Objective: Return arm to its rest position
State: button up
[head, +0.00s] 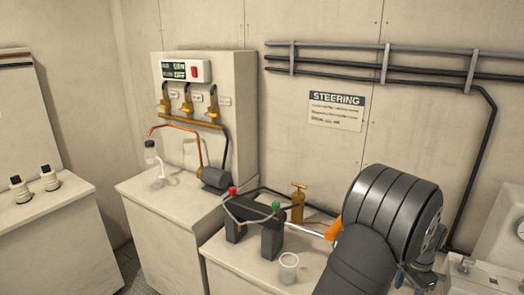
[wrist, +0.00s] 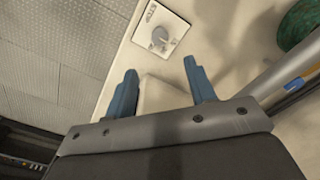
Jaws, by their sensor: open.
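My gripper (wrist: 160,66) shows in the wrist view with its two blue fingers spread apart. Nothing is held between them. Below the fingers is a pale surface with a raised pale block partly seen between them. In the head view my dark arm fills the lower right and is bent over the right-hand counter. The gripper itself is mostly hidden there behind the arm.
A dial plate (wrist: 162,35) lies just beyond the fingertips. A green rounded object (wrist: 300,25) is at upper right. In the head view, a black battery-like unit (head: 270,241), a clear cup (head: 288,268) and a brass valve (head: 298,205) stand left of my arm.

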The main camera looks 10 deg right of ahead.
notch_tip(320, 180, up, 6)
notch_tip(320, 180, down, 18)
jog(key=shift+f, duration=0.1)
jog(key=shift+r+m, duration=0.25)
jog(key=shift+m, duration=0.65)
jog(key=m, duration=0.6)
jog(key=shift+m, duration=0.4)
jog(key=m, duration=0.4)
jog(key=shift+m, duration=2.2)
